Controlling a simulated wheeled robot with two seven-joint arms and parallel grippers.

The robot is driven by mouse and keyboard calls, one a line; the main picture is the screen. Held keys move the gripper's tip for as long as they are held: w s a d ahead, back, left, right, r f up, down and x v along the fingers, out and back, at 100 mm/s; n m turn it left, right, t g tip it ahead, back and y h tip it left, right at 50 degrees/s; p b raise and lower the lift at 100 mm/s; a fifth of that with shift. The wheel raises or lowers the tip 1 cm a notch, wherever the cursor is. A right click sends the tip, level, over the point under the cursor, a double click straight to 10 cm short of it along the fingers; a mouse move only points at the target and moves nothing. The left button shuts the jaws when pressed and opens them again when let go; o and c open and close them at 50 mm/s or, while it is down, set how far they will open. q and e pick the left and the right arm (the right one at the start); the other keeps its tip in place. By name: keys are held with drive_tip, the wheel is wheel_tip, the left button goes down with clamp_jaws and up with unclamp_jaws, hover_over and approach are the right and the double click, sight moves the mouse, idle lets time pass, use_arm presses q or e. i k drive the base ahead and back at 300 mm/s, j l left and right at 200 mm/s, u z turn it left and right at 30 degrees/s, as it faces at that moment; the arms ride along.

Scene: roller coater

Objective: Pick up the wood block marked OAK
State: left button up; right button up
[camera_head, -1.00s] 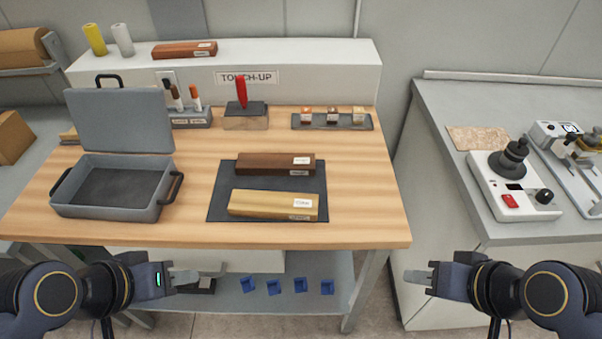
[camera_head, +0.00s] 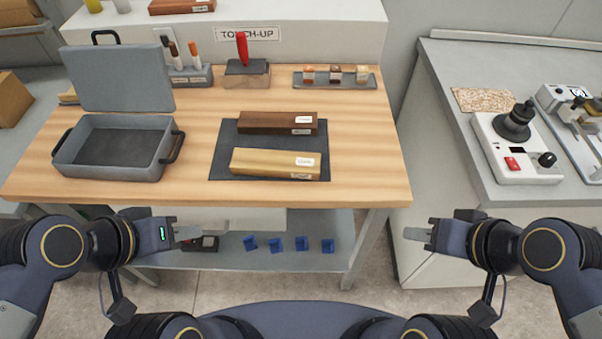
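A light wood block (camera_head: 262,163) lies on the dark mat (camera_head: 219,165) near the bench's front edge, with white labels too small to read. A dark brown block (camera_head: 268,122) lies behind it on the same mat, also with labels I cannot read. I cannot tell from the lettering which is OAK. My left gripper (camera_head: 188,234) is in front of the bench at the left, apart from the blocks. My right gripper (camera_head: 417,234) is right of the bench front, also apart from them. Both look empty; their finger gaps cannot be made out.
An open grey case (camera_head: 112,172) stands at the bench's left. A tray of small samples (camera_head: 335,78) and a red-handled tool (camera_head: 242,48) are behind the mat. Another brown block (camera_head: 181,6) lies on the shelf. Blue clips (camera_head: 275,245) sit below. The bench right of the mat is clear.

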sight(246, 161)
drive_tip(key=i+j, duration=0.1)
drive_tip(key=j, duration=0.75)
drive_tip(key=i+j+z, duration=0.15)
drive_tip(key=j, duration=0.7)
drive_tip(key=k, duration=0.05)
